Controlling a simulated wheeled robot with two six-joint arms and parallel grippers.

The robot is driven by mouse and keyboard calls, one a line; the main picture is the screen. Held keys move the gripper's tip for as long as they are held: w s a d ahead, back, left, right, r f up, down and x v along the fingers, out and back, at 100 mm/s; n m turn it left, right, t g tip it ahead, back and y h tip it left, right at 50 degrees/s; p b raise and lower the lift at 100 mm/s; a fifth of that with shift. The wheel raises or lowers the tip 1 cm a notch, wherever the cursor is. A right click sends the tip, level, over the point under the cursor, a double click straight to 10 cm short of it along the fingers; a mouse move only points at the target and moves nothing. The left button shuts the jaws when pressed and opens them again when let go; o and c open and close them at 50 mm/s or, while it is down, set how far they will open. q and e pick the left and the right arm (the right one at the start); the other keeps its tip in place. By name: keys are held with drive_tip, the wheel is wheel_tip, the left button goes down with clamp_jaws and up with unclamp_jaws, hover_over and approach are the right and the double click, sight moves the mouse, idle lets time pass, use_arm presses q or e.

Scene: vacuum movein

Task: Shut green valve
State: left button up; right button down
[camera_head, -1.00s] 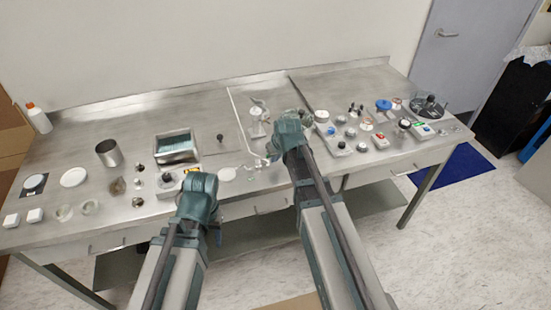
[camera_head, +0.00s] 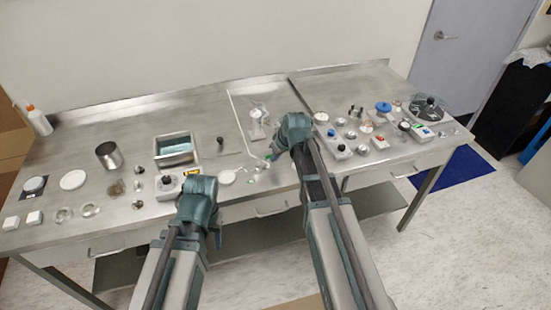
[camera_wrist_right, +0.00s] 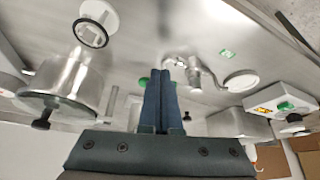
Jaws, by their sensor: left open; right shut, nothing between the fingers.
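A small green part, which looks like the green valve's handle, sits on the thin tubing line and shows in the head view (camera_head: 269,157). In the right wrist view the green part (camera_wrist_right: 144,82) shows just left of my fingertips, partly behind them. My right gripper (camera_wrist_right: 161,74) is shut and empty, its two blue fingers together. I cannot tell whether they touch the green part. In the head view my right gripper (camera_head: 280,148) is over the tubing, its tips poorly seen. My left gripper (camera_head: 198,186) is open over the table's front edge, its fingers mostly hidden.
The steel table (camera_head: 120,200) is crowded. A clear glass piece (camera_head: 257,122) stands behind the tubing. A box with a knob (camera_head: 168,184) is near my left gripper, beside a blue-filled tray (camera_head: 175,150). Several knobs and small boxes stand to the right of my right arm.

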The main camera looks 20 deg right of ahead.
drive_tip(key=w+n, duration=0.1)
drive_tip(key=w+n+y, duration=0.1)
drive_tip(key=n, duration=0.1)
drive_tip(key=shift+w+d+n+g, duration=0.2)
drive_tip(key=shift+n+g, duration=0.1)
drive_tip(key=shift+g, duration=0.1)
drive_tip(key=n, duration=0.1)
drive_tip(key=w+n+y, duration=0.1)
drive_tip(key=shift+w+a+n+g, duration=0.25)
drive_tip(key=shift+n+g, duration=0.05)
drive_tip(key=shift+g, duration=0.1)
drive_tip(key=w+n, duration=0.1)
drive_tip(key=a+n+g+y, duration=0.1)
drive_tip(key=n, duration=0.1)
drive_tip(key=shift+w+n, duration=0.3)
drive_tip(key=shift+w, duration=0.05)
drive_tip(key=shift+w+a+n+g+y, duration=0.35)
drive_tip(key=shift+a+n+g, duration=0.2)
drive_tip(key=shift+n, duration=0.55)
drive_tip(key=shift+s, duration=0.25)
drive_tip(key=shift+s+a, duration=0.35)
drive_tip(key=shift+s, duration=0.2)
drive_tip(key=shift+d+f, duration=0.1)
drive_tip(key=shift+d, duration=0.05)
